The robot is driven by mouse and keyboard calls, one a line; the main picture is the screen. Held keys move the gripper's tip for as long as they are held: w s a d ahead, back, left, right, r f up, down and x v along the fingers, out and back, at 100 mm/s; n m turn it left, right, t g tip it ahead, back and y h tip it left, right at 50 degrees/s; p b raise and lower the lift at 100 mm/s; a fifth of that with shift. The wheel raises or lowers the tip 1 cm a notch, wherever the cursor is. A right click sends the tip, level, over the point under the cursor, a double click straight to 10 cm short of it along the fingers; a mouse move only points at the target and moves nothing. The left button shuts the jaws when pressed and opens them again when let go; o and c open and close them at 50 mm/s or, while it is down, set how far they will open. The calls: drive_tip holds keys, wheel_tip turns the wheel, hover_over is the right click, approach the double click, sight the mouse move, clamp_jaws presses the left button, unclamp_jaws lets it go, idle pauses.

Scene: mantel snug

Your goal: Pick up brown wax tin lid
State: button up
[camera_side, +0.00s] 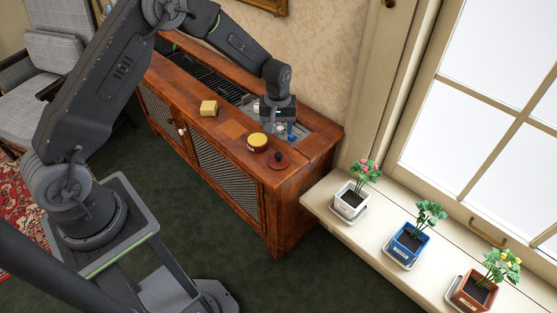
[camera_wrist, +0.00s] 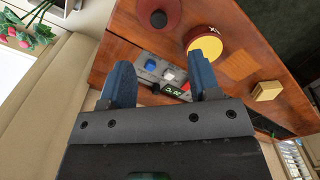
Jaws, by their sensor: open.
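The brown wax tin lid (camera_side: 278,160) is a reddish-brown disc with a dark knob. It lies flat on the wooden cabinet top near its right front corner. In the wrist view the lid (camera_wrist: 170,19) is at the top edge, partly cut off, beyond my fingertips. A round yellow tin (camera_side: 257,142) with a dark band stands just left of it; it also shows in the wrist view (camera_wrist: 201,39). My gripper (camera_side: 280,127) is over the recess behind the tin and lid. In the wrist view my gripper (camera_wrist: 163,68) has its two blue fingers apart, with nothing held between them.
A control panel (camera_wrist: 163,77) with knobs and a green display sits in the recess below my gripper. A yellow block (camera_side: 209,108) stands further left on the cabinet (camera_side: 270,185). Potted plants (camera_side: 352,200) line the windowsill at right. The wall rises behind.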

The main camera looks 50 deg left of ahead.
sight(278, 154)
wheel_tip(278, 154, down, 12)
drive_tip(key=shift+w+r, duration=0.1)
drive_tip(key=shift+w, duration=0.05)
idle(0.4)
drive_tip(key=c, duration=1)
